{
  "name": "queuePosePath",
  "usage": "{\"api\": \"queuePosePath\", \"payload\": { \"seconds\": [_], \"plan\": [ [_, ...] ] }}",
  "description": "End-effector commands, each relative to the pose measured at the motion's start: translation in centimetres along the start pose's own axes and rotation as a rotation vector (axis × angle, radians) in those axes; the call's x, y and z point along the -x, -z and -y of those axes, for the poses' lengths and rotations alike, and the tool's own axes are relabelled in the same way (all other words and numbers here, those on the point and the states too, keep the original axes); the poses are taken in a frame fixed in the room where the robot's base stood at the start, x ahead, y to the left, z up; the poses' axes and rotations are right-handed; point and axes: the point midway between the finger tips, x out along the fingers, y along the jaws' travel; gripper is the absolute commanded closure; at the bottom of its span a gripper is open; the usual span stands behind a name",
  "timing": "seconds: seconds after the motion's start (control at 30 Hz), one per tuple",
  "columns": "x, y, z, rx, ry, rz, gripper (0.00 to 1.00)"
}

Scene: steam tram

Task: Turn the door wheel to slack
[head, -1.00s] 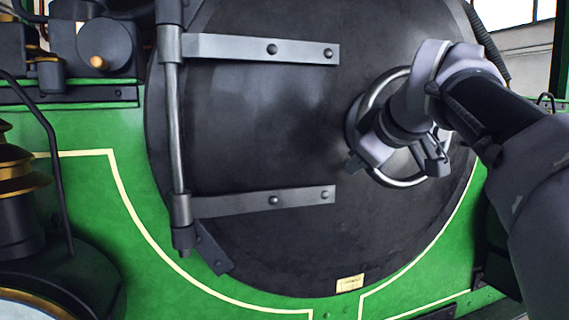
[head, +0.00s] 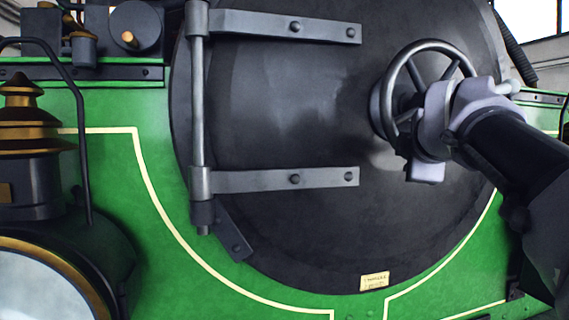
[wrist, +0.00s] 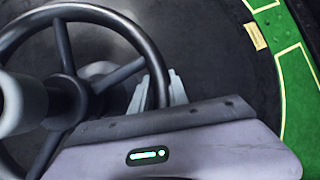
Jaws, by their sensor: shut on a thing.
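The door wheel (head: 392,84) is a dark metal ring with spokes, on the right side of the round black smokebox door (head: 265,125). My gripper (head: 405,150) is at the lower part of the wheel in the head view and is shut on its rim. In the wrist view the wheel (wrist: 95,12) fills the left side, with its hub and spokes in sight. There the pale gripper fingers (wrist: 160,90) are at the rim's right side. My gripper's body hides the lower rim, and the exact contact is hard to see.
Two hinge straps (head: 285,25) cross the door's left side to a vertical hinge rod (head: 198,100). A small cream plate (head: 375,281) is at the door's bottom. A lamp (head: 30,170) stands at far left. A pale handle (wrist: 20,105) sticks out by the hub.

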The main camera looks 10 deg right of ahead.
Motion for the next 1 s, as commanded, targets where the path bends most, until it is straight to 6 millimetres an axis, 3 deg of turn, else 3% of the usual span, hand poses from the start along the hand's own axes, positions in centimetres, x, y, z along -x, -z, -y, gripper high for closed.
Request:
{"api": "queuePosePath", "payload": {
  "seconds": [0.63, 0.67, 0.77, 1.0],
  "plan": [
    [-0.28, -0.46, -0.02, 0.042, -0.024, 0.01, 1.0],
    [-0.28, -0.46, -0.02, 0.042, -0.024, 0.01, 0.78],
    [-0.28, -0.46, -0.01, 0.041, -0.023, 0.01, 0.59],
    [-0.28, -0.44, 0.0, 0.04, -0.023, 0.009, 0.59]
  ]
}}
